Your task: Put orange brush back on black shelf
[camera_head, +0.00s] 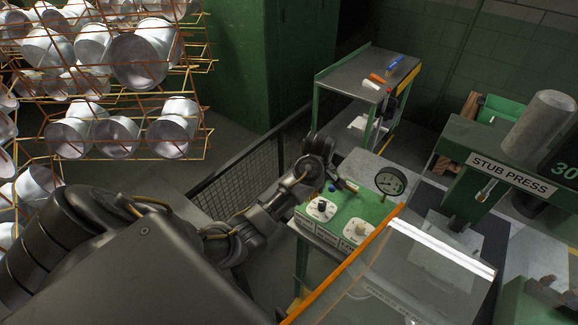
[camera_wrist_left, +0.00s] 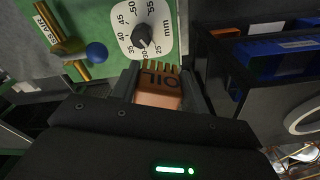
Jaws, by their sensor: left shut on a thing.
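My left gripper (camera_head: 337,181) is above the left edge of the green control panel. In the head view, the held thing is too small to make out clearly. A dark-topped shelf cart (camera_head: 345,75) with green legs stands behind the gripper. Its top carries a blue piece (camera_head: 394,62), an orange piece (camera_head: 377,78) and a white piece (camera_head: 370,86). My right gripper is not in view.
A clear, orange-edged guard (camera_head: 420,260) and the stub press (camera_head: 510,170) stand at right. A wire rack of metal pots (camera_head: 140,60) is at left.

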